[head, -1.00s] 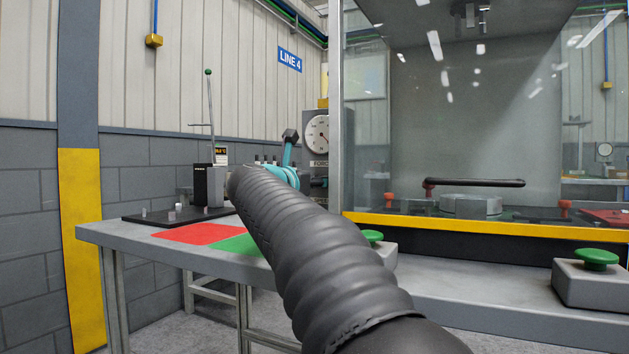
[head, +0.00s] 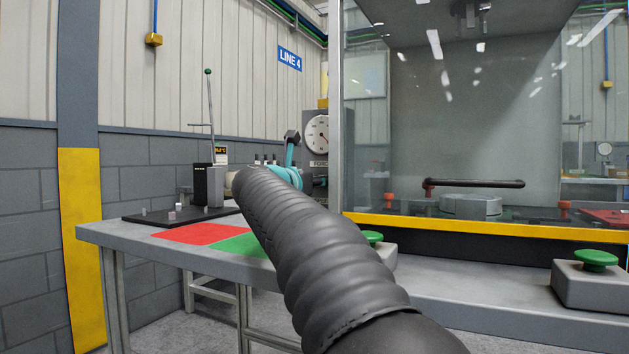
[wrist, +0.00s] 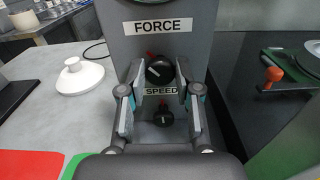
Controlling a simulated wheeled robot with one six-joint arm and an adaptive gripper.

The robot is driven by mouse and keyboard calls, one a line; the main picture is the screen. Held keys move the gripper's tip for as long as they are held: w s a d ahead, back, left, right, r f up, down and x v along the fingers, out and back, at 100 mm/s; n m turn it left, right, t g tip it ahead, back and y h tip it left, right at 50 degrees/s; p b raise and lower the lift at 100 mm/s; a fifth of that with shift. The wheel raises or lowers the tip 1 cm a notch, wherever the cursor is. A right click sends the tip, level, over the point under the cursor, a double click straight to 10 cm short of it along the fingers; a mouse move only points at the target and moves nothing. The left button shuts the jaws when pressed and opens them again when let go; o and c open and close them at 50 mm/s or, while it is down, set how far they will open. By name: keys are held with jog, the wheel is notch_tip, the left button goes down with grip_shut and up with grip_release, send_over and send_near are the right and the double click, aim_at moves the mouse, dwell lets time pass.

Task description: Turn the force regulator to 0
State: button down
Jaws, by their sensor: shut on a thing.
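The force regulator is a black knob (wrist: 159,72) below the FORCE label (wrist: 158,26) on a grey panel (wrist: 178,47). It has a pale pointer line, and something red shows at its upper left. I cannot read a scale around it. My gripper (wrist: 159,75) is shut on this knob, one finger on each side. In the head view my arm hides the knob; only teal and dark wrist parts show near the panel. The round gauge (head: 317,131) above the FORCE label shows there, its reading too small to tell.
A second black knob (wrist: 163,116) sits below the SPEED label (wrist: 161,91), between my fingers. A white round lidded object (wrist: 80,76) stands left of the panel. A glass-fronted machine (head: 460,222) stands right of my arm. Red (head: 200,234) and green (head: 244,245) areas mark the bench.

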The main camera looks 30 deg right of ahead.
jog(key=shift+r, duration=0.15)
jog(key=shift+w+a+f+n+p, duration=0.1)
jog(key=shift+f+n+p, duration=0.05)
jog(key=shift+n+p, duration=3.75)
jog(key=shift+a+f+n+p, duration=0.1)
jog(key=shift+n+p, duration=2.55)
jog(key=shift+n, duration=2.45)
jog(key=c, duration=0.8)
grip_release()
jog(key=shift+d, duration=0.1)
jog(key=shift+c, duration=0.2)
